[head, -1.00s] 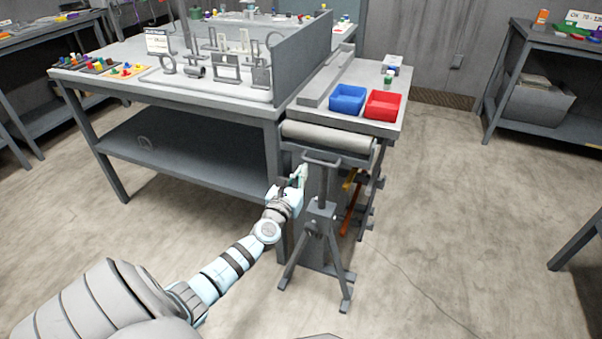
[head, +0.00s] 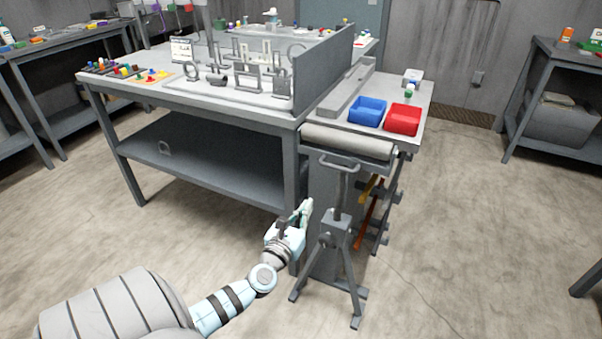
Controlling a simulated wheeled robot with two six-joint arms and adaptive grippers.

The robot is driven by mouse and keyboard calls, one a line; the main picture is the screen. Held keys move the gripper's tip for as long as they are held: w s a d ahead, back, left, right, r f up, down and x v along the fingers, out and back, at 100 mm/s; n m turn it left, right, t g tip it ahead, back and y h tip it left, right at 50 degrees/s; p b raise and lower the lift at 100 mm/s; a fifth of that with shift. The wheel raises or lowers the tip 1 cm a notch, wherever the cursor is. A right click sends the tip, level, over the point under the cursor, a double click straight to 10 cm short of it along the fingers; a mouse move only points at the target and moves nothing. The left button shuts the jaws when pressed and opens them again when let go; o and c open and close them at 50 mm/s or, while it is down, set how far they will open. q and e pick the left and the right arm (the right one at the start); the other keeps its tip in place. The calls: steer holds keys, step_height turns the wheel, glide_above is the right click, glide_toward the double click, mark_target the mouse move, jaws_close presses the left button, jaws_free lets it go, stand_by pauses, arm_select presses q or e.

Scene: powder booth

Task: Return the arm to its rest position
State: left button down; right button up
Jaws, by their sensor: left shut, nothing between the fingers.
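My left arm comes in from the lower left. Its gripper (head: 303,213) is shut with nothing in it. It hangs below the level of the tabletop, in front of the near right leg of the grey workbench (head: 200,102) and just left of the roller stand. I cannot tell from this view how close it is to the leg or the stand. My right gripper is out of view.
The roller stand (head: 335,229) stands on the floor beside the left gripper, under the roller (head: 347,141). A blue bin (head: 367,112) and a red bin (head: 404,119) sit on the side table. Metal parts stand on the workbench.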

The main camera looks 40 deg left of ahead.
arm_select(q)
steer(key=shift+v, duration=1.15)
steer(key=shift+d, duration=0.1)
